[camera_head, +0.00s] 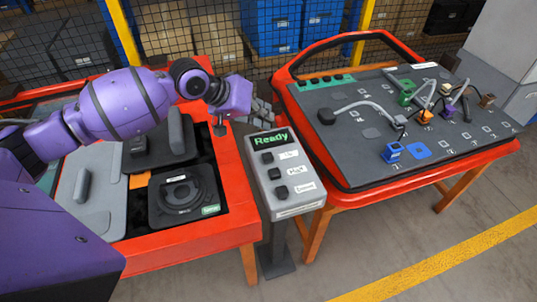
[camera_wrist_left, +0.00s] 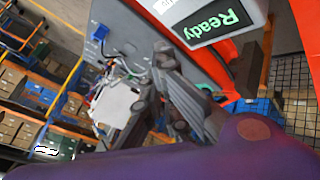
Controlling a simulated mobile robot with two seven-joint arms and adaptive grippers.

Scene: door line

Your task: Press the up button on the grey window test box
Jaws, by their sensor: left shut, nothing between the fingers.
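The grey window test box (camera_head: 291,201) stands on a post between two red-edged tables in the head view. Its screen (camera_head: 270,140) reads "Ready" in green. Three dark square buttons run down its face, each beside a small white label too small to read surely; the top button (camera_head: 267,157) is nearest the screen. The screen (camera_wrist_left: 212,22) also shows in the left wrist view, upside down. My left gripper (camera_head: 262,109) is shut and empty, just behind and above the box's top edge, apart from the buttons. Its dark fingers (camera_wrist_left: 163,50) show in the wrist view. My right gripper is not seen.
The left table (camera_head: 240,205) holds door panels and a round black speaker part (camera_head: 182,194). The right table (camera_head: 440,173) holds a grey board with cables and coloured connectors. A mesh fence and shelves with boxes stand behind. Floor in front of the tables is clear.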

